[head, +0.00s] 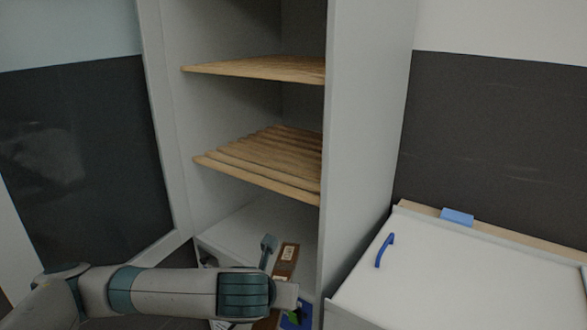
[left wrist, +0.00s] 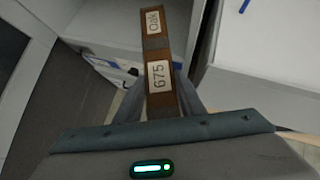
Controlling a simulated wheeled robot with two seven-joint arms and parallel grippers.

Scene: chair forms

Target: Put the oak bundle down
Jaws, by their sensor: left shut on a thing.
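The oak bundle (head: 285,265) is a narrow brown piece with pale labels. In the left wrist view the oak bundle (left wrist: 155,45) shows labels reading "Oak" and "675". My left gripper (head: 284,282) is shut on it, low in front of the tall cabinet. In the left wrist view the fingers of my left gripper (left wrist: 160,98) lie on either side of the bundle. The bundle's lower part is partly hidden by my arm in the head view. My right gripper is not in view.
The tall white cabinet (head: 365,130) has an upper wooden shelf (head: 260,69), a slatted wooden shelf (head: 265,160) and a bare white surface (head: 255,228) below. At right is a white top (head: 460,270) with a blue handle (head: 385,249) and a blue block (head: 457,217).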

